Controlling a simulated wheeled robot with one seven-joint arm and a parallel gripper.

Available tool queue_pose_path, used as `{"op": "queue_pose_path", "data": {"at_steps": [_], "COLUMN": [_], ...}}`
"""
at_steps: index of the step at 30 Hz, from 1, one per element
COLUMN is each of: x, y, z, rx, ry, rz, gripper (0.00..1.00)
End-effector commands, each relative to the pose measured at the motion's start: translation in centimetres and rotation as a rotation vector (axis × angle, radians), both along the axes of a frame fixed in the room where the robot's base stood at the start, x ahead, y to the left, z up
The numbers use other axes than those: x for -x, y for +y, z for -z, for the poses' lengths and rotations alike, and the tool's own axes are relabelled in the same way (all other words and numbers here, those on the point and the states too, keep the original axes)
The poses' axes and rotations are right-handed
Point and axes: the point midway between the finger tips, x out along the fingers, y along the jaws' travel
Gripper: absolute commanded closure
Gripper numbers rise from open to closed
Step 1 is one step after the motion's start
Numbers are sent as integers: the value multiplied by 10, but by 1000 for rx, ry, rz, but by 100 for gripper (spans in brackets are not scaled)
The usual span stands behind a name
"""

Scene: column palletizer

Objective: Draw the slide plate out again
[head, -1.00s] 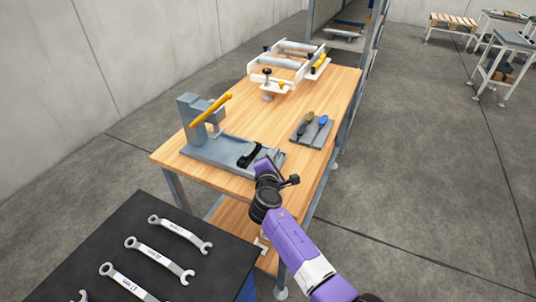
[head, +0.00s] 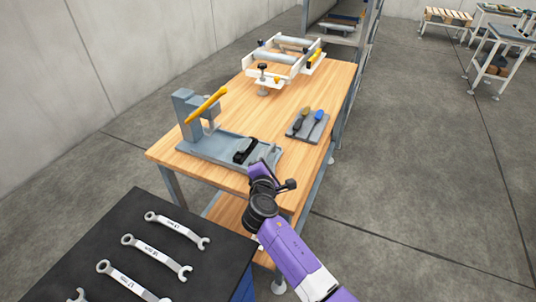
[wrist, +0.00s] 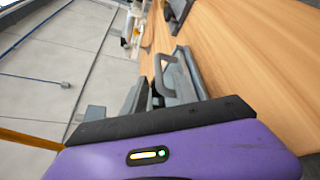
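The press (head: 187,108) with an orange lever (head: 206,105) stands on the wooden bench. Its long grey base (head: 205,152) runs to the right, and a black fixture (head: 245,151) sits near the base's right end. The slide plate's exact outline is hard to separate from the base. My gripper (head: 260,168) is at the right end of the base, close to the black fixture. In the wrist view a grey loop handle (wrist: 172,74) shows just beyond my gripper's black edge. My fingertips are hidden, so neither their opening nor contact with the handle can be seen.
A dark mat with several wrenches (head: 158,252) lies at front left. A grey tray (head: 306,130) with two handled tools lies right of the press. A white roller frame (head: 285,62) stands at the bench's far end. Bare wood lies between them.

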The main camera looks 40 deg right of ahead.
Motion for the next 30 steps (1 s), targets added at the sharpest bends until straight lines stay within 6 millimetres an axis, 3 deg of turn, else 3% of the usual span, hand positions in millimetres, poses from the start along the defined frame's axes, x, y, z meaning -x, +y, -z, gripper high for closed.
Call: {"op": "queue_pose_path", "data": {"at_steps": [3, 9, 30], "x": [11, 21, 19], "y": [14, 24, 26], "z": [-3, -7, -8], "rx": [-1, 0, -22], "ry": [-2, 0, -32], "rz": [-2, 0, -4], "gripper": [66, 66, 66]}}
